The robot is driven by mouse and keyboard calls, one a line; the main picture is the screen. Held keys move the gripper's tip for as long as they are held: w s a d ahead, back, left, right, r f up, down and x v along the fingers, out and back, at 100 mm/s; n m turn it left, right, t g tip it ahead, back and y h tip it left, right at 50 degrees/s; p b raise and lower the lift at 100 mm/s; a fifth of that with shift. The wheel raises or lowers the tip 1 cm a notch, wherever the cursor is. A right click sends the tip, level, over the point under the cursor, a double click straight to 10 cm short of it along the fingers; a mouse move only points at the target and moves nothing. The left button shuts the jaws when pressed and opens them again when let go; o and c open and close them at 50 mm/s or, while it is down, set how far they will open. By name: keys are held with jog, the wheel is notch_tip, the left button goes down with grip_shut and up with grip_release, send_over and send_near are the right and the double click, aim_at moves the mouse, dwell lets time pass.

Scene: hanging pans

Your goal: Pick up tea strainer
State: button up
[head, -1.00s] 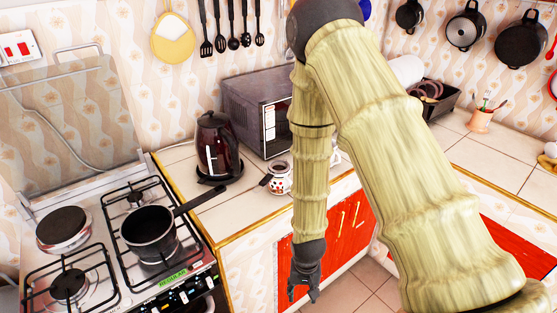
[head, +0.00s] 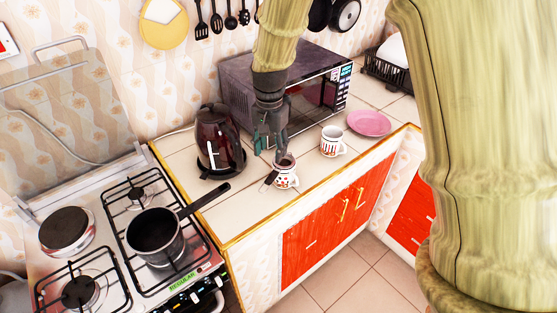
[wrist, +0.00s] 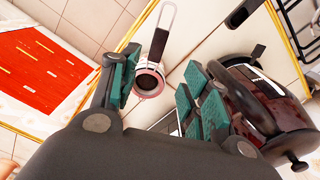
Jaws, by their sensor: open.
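The tea strainer (wrist: 158,43) rests on a small patterned cup (head: 287,180) on the tiled counter. In the wrist view its dark handle sticks out past the cup rim and ends in a pale tip; its bowl sits at the cup's mouth. In the head view the strainer (head: 269,182) is small, with its handle to the left of the cup. My gripper (head: 271,147) is open and empty, pointing down just above and slightly left of the cup. In the wrist view the cup (wrist: 148,92) shows between the green finger pads of my gripper (wrist: 162,88).
A dark red kettle (head: 219,142) stands close left of my gripper, and a microwave (head: 285,85) behind it. A second cup (head: 332,141) and a pink plate (head: 369,122) are to the right. The stove with a pan (head: 155,232) is at left. The counter's front edge is near.

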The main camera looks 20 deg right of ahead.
jog(key=p, duration=0.1)
send_over(273, 175)
notch_tip(273, 175, down, 5)
jog(key=shift+d+r, duration=0.15)
jog(key=shift+s+p, duration=0.25)
jog(key=shift+p, duration=0.05)
jog(key=shift+w+f+p, duration=0.2)
jog(key=shift+f+p, duration=0.55)
jog(key=shift+f, duration=0.45)
jog(key=shift+f+p, duration=0.6)
jog(key=shift+f, duration=0.95)
grip_shut()
